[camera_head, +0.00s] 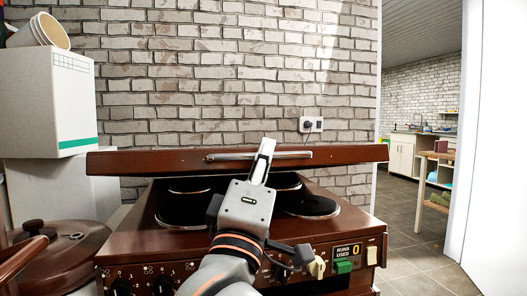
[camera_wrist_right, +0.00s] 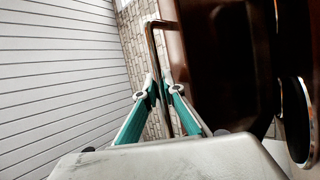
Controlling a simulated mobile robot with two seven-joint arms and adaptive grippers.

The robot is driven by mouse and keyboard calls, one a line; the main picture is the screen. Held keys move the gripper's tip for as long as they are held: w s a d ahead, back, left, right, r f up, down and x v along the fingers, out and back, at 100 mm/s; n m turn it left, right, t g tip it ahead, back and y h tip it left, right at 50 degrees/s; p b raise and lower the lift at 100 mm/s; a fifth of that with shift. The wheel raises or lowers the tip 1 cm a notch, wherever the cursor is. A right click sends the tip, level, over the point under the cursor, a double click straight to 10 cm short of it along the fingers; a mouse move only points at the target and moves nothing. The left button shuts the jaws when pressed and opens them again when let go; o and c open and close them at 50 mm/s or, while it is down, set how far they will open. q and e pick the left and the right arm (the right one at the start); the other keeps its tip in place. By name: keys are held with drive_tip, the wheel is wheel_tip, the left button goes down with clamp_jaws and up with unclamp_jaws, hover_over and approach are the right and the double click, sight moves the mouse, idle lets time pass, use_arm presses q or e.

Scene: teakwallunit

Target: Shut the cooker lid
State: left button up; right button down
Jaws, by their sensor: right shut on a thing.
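The cooker (camera_head: 210,236) is dark brown, with several round hotplates on top. Its brown lid (camera_head: 120,162) is raised over the back, seen nearly edge-on, so the hotplates are uncovered. A metal bar handle (camera_head: 231,156) runs along the lid's front edge. My right gripper (camera_head: 264,148) reaches over the hotplates and is shut on this handle. In the right wrist view, the green-sided fingers close around the handle (camera_wrist_right: 153,42), with the dark lid (camera_wrist_right: 205,50) to its right. My left gripper is not in view.
A brown round lidded thing (camera_head: 65,246) stands left of the cooker. White boxes (camera_head: 45,100) are stacked behind it. Knobs and a green switch (camera_head: 343,266) are on the cooker's front. A brick wall (camera_head: 200,75) stands behind; a doorway is at right.

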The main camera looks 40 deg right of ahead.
drive_tip(key=shift+r, duration=0.1)
drive_tip(key=c, duration=2.1)
unclamp_jaws()
drive_tip(key=shift+c, duration=0.2)
drive_tip(key=shift+s+a+f, duration=0.1)
drive_tip(key=shift+a+f, duration=0.1)
drive_tip(key=shift+a, duration=0.05)
drive_tip(key=v, duration=0.7)
drive_tip(key=shift+r, duration=0.2)
